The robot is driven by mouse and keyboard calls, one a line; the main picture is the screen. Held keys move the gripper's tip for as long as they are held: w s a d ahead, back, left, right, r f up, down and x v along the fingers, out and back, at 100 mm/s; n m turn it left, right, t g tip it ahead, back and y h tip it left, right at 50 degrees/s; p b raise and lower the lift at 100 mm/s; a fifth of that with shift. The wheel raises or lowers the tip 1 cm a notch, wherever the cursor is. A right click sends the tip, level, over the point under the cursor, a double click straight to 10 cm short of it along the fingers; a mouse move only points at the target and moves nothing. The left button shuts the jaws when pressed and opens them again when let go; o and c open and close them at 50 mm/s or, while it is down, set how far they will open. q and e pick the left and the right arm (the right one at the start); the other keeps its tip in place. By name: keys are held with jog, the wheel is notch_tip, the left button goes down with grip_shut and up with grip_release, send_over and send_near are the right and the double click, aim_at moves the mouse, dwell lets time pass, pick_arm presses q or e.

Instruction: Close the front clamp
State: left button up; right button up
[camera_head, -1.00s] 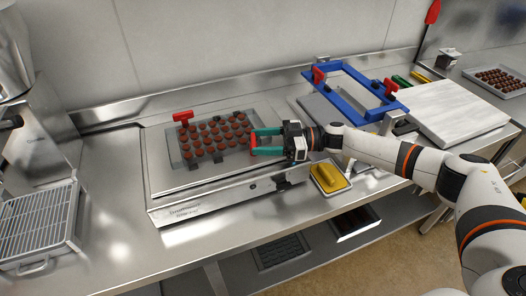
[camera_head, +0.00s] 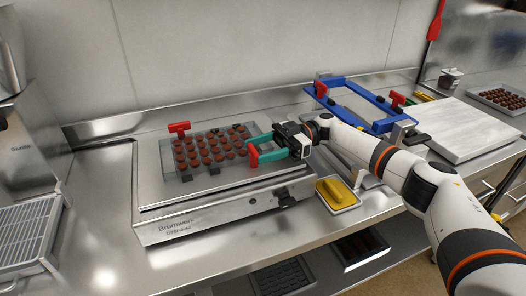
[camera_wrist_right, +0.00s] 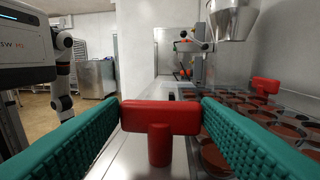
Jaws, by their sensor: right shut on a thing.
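The front clamp's red T-shaped handle (camera_head: 252,157) is at the right end of the clear mould of brown chocolates (camera_head: 196,172). My right gripper (camera_head: 253,151) reaches it from the right, with teal fingers shut on the handle. In the right wrist view, the red crossbar (camera_wrist_right: 160,117) spans between the two teal fingertips, its stem pointing down. A second red clamp handle (camera_head: 179,128) stands at the mould's far left corner and shows at the right of the wrist view (camera_wrist_right: 266,86). The base of the front clamp is hidden. My left gripper is not in view.
The mould sits on a steel machine plate (camera_head: 160,204) on the counter. A blue frame (camera_head: 345,112) with red clamps and a white board (camera_head: 462,132) are at right. A wire-rack tray (camera_head: 28,222) is at left.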

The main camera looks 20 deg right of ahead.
jog(key=shift+r, duration=0.15)
jog(key=o, duration=1)
notch_tip(320, 180, up, 10)
jog(key=shift+f+b, duration=0.1)
jog(key=shift+b, duration=0.3)
